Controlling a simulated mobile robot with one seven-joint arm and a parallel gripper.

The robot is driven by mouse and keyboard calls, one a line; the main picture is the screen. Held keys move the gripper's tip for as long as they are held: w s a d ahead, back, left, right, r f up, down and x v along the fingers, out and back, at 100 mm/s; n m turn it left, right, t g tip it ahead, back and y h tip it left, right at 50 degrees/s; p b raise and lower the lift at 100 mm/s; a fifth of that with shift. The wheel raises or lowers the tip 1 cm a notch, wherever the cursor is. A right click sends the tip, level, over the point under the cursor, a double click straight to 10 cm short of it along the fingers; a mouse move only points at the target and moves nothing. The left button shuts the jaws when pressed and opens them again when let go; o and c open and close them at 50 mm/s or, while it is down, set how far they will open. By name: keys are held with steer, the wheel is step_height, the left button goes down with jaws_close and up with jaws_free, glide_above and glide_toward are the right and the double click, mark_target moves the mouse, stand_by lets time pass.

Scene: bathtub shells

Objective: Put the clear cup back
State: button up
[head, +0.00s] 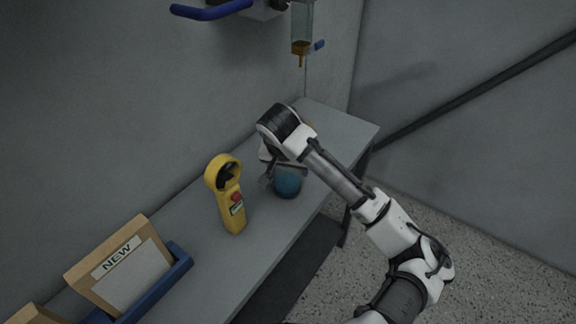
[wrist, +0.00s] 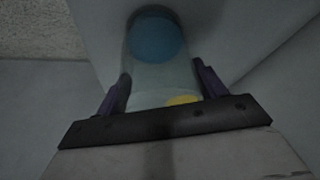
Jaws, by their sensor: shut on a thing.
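The clear cup (wrist: 163,76) is a see-through cylinder between the two dark fingers of my gripper (wrist: 161,88) in the wrist view. My gripper is shut on it. A round blue shape (wrist: 156,40) shows at the cup's far end, and a small yellow patch (wrist: 182,100) shows near the gripper's palm. I cannot tell whether these are inside the cup or seen through it. In the head view my gripper (head: 270,174) is over the grey bench, beside the blue round shape (head: 288,183). The cup's outline is hard to make out there.
A blue tray (head: 168,276) holds a "NEW" card (head: 125,265) at the lower left. A clear dispenser with an orange nozzle (head: 301,47) hangs above the bench's far end.

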steer(key=shift+f, duration=0.1)
steer(key=o, duration=1.1)
steer(key=shift+c, duration=0.2)
steer(key=v, duration=1.2)
